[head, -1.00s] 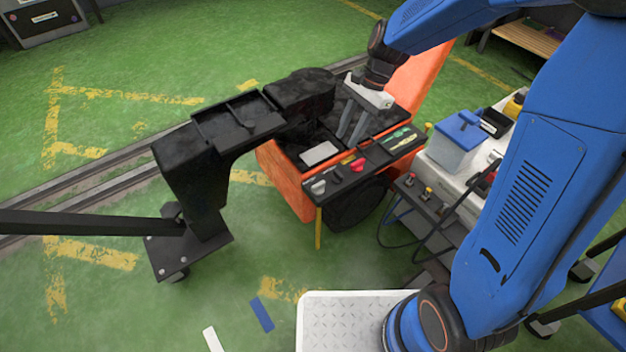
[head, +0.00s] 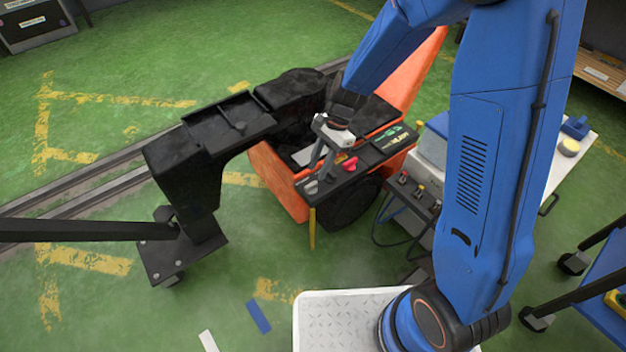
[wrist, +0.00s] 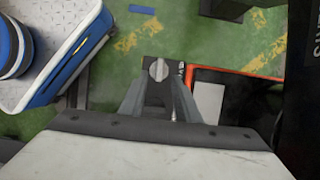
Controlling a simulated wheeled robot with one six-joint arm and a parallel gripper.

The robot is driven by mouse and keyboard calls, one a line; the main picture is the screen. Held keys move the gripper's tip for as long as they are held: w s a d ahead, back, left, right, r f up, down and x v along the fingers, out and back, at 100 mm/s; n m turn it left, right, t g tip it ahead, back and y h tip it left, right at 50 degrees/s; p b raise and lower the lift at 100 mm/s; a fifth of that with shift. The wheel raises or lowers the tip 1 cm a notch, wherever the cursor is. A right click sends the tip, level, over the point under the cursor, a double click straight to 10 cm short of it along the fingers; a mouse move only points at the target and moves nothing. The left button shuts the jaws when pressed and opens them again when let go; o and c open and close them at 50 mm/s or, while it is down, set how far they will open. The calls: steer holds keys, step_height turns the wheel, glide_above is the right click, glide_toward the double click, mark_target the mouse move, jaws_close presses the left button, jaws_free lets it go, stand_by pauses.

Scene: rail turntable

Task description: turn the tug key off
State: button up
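The orange tug (head: 285,190) stands in the middle of the head view, with a dark control panel (head: 345,182) along its near edge. A grey key-like knob (head: 311,187) sits at the panel's left end. In the wrist view the grey knob (wrist: 158,69) lies just beyond my fingertips, roughly in line with the gap between them. A red knob (head: 350,164) sits further right on the panel. My gripper (head: 321,172) points down over the panel's left part; its fingers (wrist: 160,98) are apart with nothing seen between them. The fingers partly hide the panel; contact with the knob cannot be told.
A black arm-like tow frame (head: 235,120) stands left of the tug. A grey cart with cables (head: 410,195) is close on the right. A white treaded platform (head: 340,320) is at the front. Green floor is open at left.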

mark_target(312, 184)
steer(key=x, duration=0.5)
steer(key=shift+s+a+f, duration=0.15)
steer(key=shift+f, duration=0.2)
jaws_close()
